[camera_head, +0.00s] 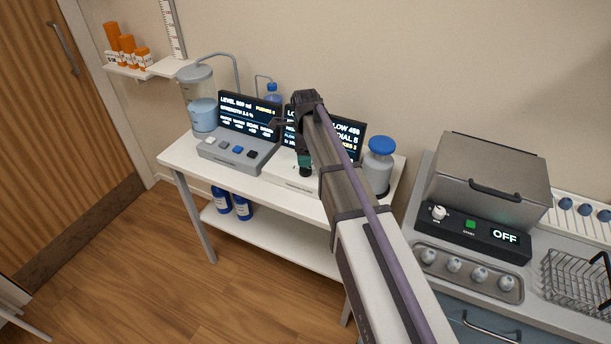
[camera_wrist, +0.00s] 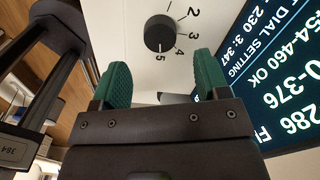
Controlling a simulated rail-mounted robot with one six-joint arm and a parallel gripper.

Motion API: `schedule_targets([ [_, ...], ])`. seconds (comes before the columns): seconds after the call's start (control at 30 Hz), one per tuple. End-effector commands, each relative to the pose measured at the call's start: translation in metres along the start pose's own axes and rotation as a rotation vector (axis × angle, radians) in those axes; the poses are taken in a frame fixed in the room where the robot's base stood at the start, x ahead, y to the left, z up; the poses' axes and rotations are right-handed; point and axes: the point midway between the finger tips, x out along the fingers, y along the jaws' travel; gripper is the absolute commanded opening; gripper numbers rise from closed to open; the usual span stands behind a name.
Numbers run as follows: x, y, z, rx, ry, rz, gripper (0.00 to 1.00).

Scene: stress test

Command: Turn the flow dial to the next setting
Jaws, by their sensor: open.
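The flow dial is a round black knob (camera_wrist: 160,33) on a white panel (camera_wrist: 135,12), with the numbers 2 to 5 printed around it. The pale mark on the knob appears to face the 5. My gripper (camera_wrist: 162,82) is open and empty in the wrist view. Its two green fingertips are spread apart, and the knob lies beyond the gap between them, not gripped. In the head view my gripper (camera_head: 304,160) is over the white dial unit (camera_head: 285,178), and my arm hides part of it.
A grey unit (camera_head: 228,151) with buttons and its own screen stands left on the white table (camera_head: 181,155). A clear tank (camera_head: 201,115) is behind it. A blue-capped container (camera_head: 378,168) stands right of the screen. A steel appliance (camera_head: 492,175) sits on the right-hand counter.

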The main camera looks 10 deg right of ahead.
Motion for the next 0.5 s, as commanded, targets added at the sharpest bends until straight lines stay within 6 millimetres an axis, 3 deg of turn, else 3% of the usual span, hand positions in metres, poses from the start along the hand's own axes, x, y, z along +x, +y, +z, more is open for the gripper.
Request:
schedule_targets([
  [0.03, 0.026, 0.0, 0.0, 0.0, 0.0, 0.0, 0.69],
  [0.2, 0.056, 0.0, 0.0, -0.001, 0.0, 0.0, 0.69],
  [0.5, 0.056, 0.0, 0.0, -0.001, 0.0, 0.0, 0.69],
])
